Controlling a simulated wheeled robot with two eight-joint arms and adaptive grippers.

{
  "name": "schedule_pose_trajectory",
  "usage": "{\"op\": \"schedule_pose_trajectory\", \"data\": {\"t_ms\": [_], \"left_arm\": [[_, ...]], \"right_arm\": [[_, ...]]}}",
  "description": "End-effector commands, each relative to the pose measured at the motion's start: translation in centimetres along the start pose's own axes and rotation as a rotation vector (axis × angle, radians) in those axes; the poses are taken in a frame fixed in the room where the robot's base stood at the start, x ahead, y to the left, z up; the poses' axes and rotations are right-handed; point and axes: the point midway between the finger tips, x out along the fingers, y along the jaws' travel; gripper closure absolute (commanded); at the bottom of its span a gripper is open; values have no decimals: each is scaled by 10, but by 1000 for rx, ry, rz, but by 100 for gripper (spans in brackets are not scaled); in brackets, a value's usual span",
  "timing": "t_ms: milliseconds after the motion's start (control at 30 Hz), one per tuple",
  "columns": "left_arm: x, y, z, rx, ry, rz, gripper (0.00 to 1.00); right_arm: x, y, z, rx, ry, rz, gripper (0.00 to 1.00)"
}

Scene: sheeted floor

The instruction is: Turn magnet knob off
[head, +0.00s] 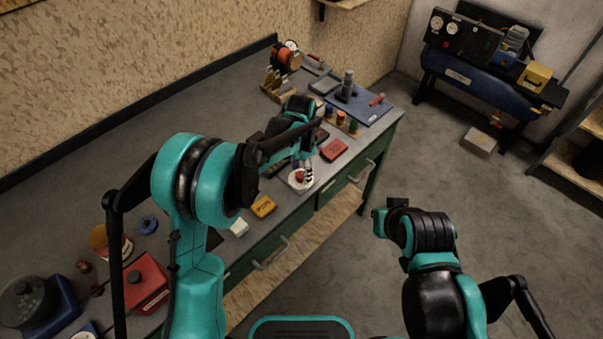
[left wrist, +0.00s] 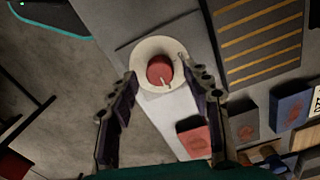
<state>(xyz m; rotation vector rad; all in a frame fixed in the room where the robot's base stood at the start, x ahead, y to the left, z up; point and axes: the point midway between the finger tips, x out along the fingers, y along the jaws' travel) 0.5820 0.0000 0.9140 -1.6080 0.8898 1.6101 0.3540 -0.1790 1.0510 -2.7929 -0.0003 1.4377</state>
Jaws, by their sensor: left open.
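The magnet knob (head: 299,178) is a small red knob on a pale round dial near the front edge of the bench. In the left wrist view the red knob (left wrist: 160,71) sits at the middle of the cream dial (left wrist: 147,46), with a light pointer mark toward its lower side. My left gripper (head: 306,170) is over the dial. In the left wrist view its two fingers (left wrist: 161,80) are spread, one on each side of the knob, with a gap to it. Whether a finger touches the dial's rim I cannot tell.
A red block (head: 333,150) and a yellow box (head: 263,207) lie on the bench near the dial. A blue tray (head: 372,113) with tools is farther back. A dark panel with orange stripes (left wrist: 262,40) lies right of the dial.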

Motion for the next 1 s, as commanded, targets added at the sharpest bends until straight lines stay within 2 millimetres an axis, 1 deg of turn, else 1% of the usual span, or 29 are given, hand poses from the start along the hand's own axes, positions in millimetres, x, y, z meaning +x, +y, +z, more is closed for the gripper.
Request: {"op": "schedule_pose_trajectory", "data": {"t_ms": [33, 100, 367, 467, 500, 567, 800, 1000], "left_arm": [[5, 0, 0, 0, 0, 0, 51], [8, 0, 0, -1, 0, 0, 51], [9, 0, 0, -1, 0, 0, 51], [9, 0, 0, -1, 0, 0, 74], [8, 0, 0, -1, 0, 0, 85], [8, 0, 0, -1, 0, 0, 100], [9, 0, 0, -8, 0, 0, 100], [9, 0, 0, -64, 0, 0, 100]], "right_arm": [[2, 0, 1, 0, 0, 0, 100], [2, 0, 1, 0, 0, 0, 100], [2, 0, 1, 0, 0, 0, 100], [2, 0, 1, 0, 0, 0, 100], [2, 0, 1, 0, 0, 0, 100], [2, 0, 1, 0, 0, 0, 100], [2, 0, 1, 0, 0, 0, 100], [2, 0, 1, 0, 0, 0, 100]]}}
